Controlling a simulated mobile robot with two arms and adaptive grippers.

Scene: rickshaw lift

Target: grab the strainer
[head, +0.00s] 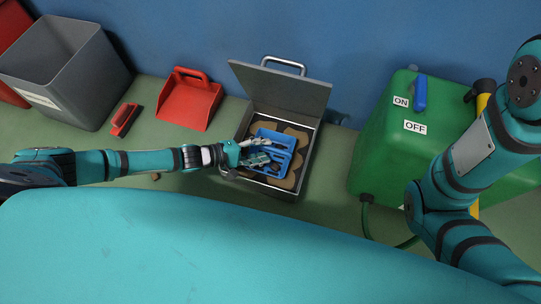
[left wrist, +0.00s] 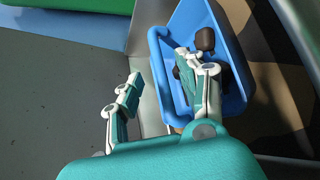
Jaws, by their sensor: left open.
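The strainer, a blue basket (head: 292,139), sits inside an open grey metal box (head: 310,153) in the head view. It also shows in the left wrist view as a blue basket (left wrist: 233,80) with small dark things in it. My left gripper (head: 255,152) is over the strainer's left part. In the left wrist view my left gripper (left wrist: 157,75) is open, with one finger over the inside of the basket and the other outside its near wall. The wall lies between the fingers; I cannot tell whether they touch it. My right gripper is out of view.
The box's lid (head: 283,88) stands open towards the blue wall. A green tank (head: 385,145) marked ON and OFF stands to the right. A red dustpan (head: 188,100), red brush (head: 124,119) and grey bin (head: 75,75) are left. Brown patches lie inside the box.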

